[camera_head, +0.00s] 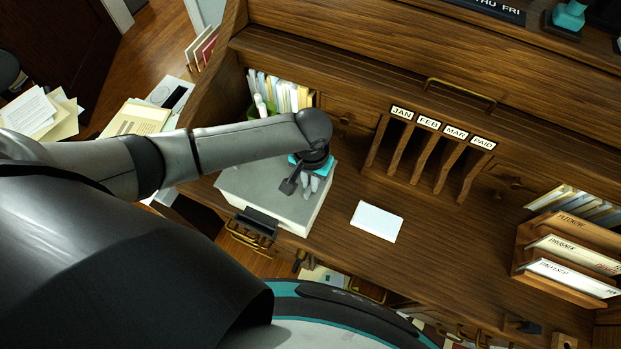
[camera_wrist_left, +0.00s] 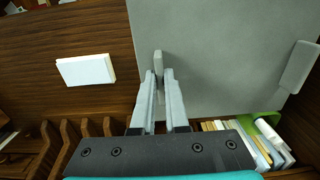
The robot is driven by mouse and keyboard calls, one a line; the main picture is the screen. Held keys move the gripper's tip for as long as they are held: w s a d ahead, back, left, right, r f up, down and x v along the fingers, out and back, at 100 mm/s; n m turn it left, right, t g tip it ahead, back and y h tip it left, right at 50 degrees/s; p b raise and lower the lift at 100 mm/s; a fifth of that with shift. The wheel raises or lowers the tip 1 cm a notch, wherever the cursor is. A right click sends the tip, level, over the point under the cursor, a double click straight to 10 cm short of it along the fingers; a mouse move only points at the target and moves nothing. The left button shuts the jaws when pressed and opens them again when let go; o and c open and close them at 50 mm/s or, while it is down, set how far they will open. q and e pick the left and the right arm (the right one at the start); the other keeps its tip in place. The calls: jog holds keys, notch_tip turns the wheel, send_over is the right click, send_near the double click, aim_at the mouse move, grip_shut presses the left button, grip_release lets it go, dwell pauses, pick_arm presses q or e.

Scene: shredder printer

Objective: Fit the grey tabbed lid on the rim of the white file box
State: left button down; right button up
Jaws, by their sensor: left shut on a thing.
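The grey lid (camera_head: 250,180) lies over the white file box (camera_head: 301,226) at the left of the desk. The box's white side shows below the lid. I cannot tell whether the lid sits fully down on the rim. My left gripper (camera_head: 310,190) is at the lid's right side. In the left wrist view the lid (camera_wrist_left: 220,60) fills the upper right, and the left gripper (camera_wrist_left: 163,75) is shut on a grey tab (camera_wrist_left: 158,63) at its edge. A second tab (camera_wrist_left: 298,66) shows at the opposite edge. My right gripper is out of view.
Labelled slots (camera_head: 425,150) are at the back, and a wooden file rack (camera_head: 570,262) is at the right.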

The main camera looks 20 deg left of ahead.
pick_arm(q)
jog(key=c, duration=0.8)
grip_release()
jog(key=shift+f, duration=0.15)
jog(key=shift+c, duration=0.2)
notch_tip(320, 180, up, 15)
jog(key=p, duration=0.2)
